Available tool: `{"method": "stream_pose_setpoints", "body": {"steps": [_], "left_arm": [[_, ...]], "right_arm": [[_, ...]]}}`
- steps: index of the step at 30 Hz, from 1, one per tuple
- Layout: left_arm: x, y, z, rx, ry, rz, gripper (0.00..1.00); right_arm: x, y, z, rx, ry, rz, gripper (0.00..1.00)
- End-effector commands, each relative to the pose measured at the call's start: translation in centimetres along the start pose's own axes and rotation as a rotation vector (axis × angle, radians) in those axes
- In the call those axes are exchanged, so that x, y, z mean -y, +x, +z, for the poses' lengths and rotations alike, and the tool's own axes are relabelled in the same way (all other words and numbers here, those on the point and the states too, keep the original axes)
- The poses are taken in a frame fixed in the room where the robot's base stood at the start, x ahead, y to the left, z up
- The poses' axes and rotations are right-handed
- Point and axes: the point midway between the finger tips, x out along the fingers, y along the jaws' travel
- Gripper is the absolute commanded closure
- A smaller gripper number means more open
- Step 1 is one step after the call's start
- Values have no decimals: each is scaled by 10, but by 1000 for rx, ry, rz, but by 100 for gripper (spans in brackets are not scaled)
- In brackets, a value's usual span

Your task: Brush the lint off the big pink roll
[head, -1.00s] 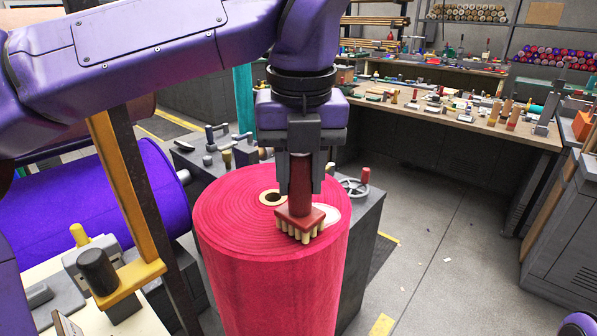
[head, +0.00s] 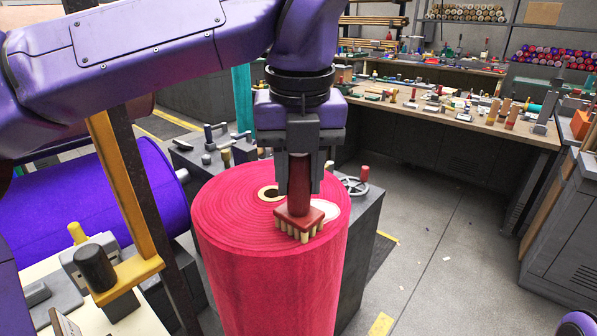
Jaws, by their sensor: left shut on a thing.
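The big pink roll (head: 270,270) stands upright in the middle of the view, with a pale core hole in its top. My left gripper (head: 300,190) is above the roll's top and shut on a red brush (head: 299,216). The brush points down, its pale bristles at the top face near the front right edge; I cannot tell for sure whether they touch. A whitish patch (head: 331,209), perhaps lint, shows on the top just right of the brush, partly hidden by it. My right gripper is not in view.
A purple roll (head: 90,200) lies at the left behind a yellow and dark post (head: 130,190). A grey machine with a handwheel (head: 352,186) stands right behind the pink roll. A cluttered workbench (head: 460,115) is at the back right. The floor at right is mostly clear.

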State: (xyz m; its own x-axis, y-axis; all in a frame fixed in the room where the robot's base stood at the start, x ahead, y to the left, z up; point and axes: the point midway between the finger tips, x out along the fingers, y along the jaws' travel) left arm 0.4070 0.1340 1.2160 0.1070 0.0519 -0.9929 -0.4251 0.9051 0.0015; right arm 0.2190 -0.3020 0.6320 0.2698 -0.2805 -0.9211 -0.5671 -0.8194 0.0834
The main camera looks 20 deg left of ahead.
Motion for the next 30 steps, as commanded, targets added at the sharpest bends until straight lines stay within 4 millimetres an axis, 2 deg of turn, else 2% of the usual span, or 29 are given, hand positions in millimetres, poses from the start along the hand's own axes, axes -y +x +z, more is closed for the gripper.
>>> {"method": "stream_pose_setpoints", "body": {"steps": [5,19,30], "left_arm": [[2,-1,2,-1,0,1,100],[25,-1,25,-2,0,1,100],[28,0,28,0,0,0,100]], "right_arm": [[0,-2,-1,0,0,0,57],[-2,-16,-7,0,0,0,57],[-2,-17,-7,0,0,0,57]]}}
